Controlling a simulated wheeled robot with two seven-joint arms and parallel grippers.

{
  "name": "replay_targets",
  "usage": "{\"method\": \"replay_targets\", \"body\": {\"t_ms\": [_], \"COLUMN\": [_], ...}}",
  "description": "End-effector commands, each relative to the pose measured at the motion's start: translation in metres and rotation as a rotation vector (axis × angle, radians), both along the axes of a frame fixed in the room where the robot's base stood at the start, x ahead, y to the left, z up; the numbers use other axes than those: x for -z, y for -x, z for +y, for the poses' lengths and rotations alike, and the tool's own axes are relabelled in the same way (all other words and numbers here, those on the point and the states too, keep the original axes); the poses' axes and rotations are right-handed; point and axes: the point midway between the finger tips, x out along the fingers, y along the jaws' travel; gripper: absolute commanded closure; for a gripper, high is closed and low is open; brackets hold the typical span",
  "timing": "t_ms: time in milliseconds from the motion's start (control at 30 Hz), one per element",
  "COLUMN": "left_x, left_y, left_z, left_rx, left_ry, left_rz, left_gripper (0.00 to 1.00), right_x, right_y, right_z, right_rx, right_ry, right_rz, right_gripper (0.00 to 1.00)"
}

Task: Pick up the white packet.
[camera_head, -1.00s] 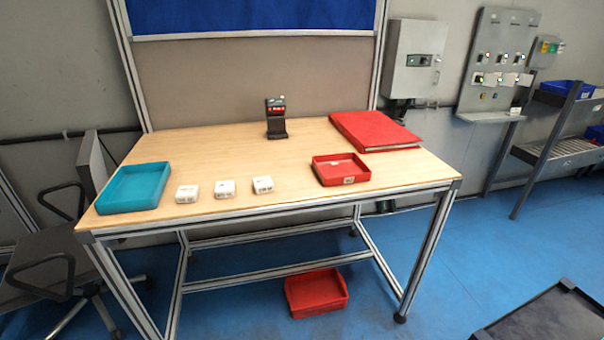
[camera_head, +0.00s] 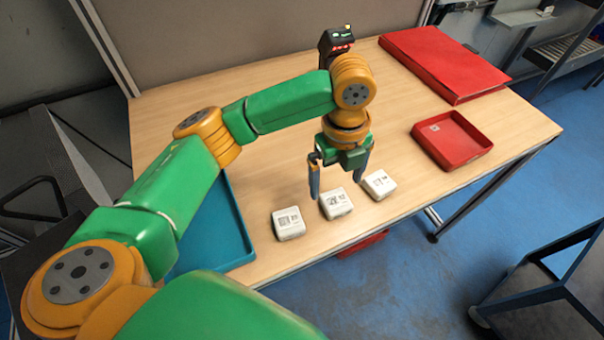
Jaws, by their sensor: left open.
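Three small white packets with printed labels lie in a row on the wooden table: a left one (camera_head: 288,223), a middle one (camera_head: 336,204) and a right one (camera_head: 379,185). My left gripper (camera_head: 337,188) points down with its two fingers apart. It hangs over the row, nearest the middle packet, and is empty. The height between fingertips and packet is hard to judge. My right gripper does not show.
A blue tray (camera_head: 238,251) lies at the left, partly hidden by my left arm. A red tray (camera_head: 452,139) and a large red box (camera_head: 445,62) are at the right. A black scanner (camera_head: 336,44) stands at the back behind my arm.

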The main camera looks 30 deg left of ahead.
Motion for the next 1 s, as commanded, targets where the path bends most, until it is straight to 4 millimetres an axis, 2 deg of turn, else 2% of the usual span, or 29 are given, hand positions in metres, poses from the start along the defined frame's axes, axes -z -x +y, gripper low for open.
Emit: {"method": "replay_targets", "body": {"t_ms": [67, 133, 333, 400, 500, 700, 1000], "left_x": [-0.007, -0.002, 0.033, 0.048, 0.059, 0.06, 0.06], "left_y": [-0.001, -0.001, 0.0, -0.001, -0.001, -0.001, -0.002], "left_z": [0.005, 0.006, 0.012, 0.011, 0.011, 0.01, 0.01], "left_rx": [0.026, 0.035, 0.033, 0.034, 0.034, 0.034, 0.034], "left_ry": [-0.022, -0.028, -0.024, -0.022, -0.023, -0.022, -0.021], "left_rz": [0.002, 0.007, 0.01, 0.008, 0.004, 0.003, 0.002], "left_gripper": [0.0, 0.0, 0.0, 0.0, 0.0, 0.0, 0.81], "right_x": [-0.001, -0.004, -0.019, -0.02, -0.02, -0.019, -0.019], "right_y": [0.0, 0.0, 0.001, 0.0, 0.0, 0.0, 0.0], "right_z": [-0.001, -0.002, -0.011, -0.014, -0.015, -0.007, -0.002], "right_rx": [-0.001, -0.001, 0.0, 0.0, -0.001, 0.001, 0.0], "right_ry": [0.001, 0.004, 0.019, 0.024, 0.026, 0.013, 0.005], "right_rz": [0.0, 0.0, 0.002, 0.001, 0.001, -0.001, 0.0], "right_gripper": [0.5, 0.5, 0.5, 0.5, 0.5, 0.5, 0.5]}}
